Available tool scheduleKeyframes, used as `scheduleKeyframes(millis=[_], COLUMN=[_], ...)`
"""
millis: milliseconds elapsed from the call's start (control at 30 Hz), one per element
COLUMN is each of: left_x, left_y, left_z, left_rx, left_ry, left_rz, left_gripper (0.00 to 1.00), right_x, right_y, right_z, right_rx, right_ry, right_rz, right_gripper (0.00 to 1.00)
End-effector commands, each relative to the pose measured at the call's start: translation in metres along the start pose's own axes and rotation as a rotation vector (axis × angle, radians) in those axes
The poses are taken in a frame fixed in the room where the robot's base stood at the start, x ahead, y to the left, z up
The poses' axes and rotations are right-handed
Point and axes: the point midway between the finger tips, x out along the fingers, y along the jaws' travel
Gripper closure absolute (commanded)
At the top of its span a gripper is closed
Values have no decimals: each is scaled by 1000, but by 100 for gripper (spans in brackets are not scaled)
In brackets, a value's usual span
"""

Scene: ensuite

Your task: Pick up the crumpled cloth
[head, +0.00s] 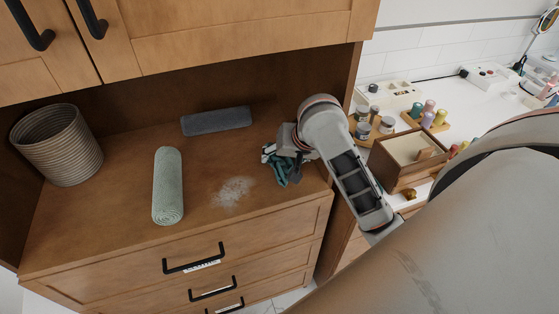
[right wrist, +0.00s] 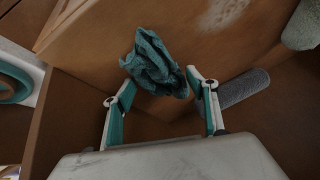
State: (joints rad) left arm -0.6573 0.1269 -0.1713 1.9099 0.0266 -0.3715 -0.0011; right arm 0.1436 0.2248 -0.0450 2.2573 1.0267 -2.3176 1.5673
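The crumpled cloth is dark teal and lies on the wooden cabinet top near its right end; in the head view the cloth (head: 279,168) is partly covered by my right gripper (head: 290,150). In the right wrist view the cloth (right wrist: 153,60) is bunched up at and just beyond the fingertips of my right gripper (right wrist: 161,80). The two fingers are spread wide, one on each side of the cloth's near part. I cannot tell whether they touch it. My left gripper is not in view.
A rolled green towel (head: 168,186), a dark grey roll (head: 216,121) and a woven basket (head: 57,145) stand or lie on the cabinet top. A pale powdery patch (head: 233,192) is left of the cloth. Upper cabinet doors (head: 200,35) overhang. A wooden box (head: 394,166) sits to the right.

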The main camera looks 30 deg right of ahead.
Motion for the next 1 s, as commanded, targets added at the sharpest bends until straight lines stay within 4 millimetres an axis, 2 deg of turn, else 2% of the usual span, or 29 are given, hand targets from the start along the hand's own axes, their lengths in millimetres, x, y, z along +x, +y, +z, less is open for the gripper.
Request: scheduleKeyframes(millis=[33, 67, 533, 1000], left_x=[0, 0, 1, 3], left_y=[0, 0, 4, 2], left_z=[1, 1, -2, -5], left_rx=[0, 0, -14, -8], left_ry=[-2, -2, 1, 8], left_rz=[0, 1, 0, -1], left_gripper=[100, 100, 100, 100], right_x=[0, 0, -3, -32], right_y=[0, 0, -2, -14], right_z=[0, 0, -1, -15], right_rx=[0, 0, 1, 1], right_ry=[0, 0, 1, -1], right_rz=[0, 0, -1, -4], right_gripper=[60, 68, 68, 68])
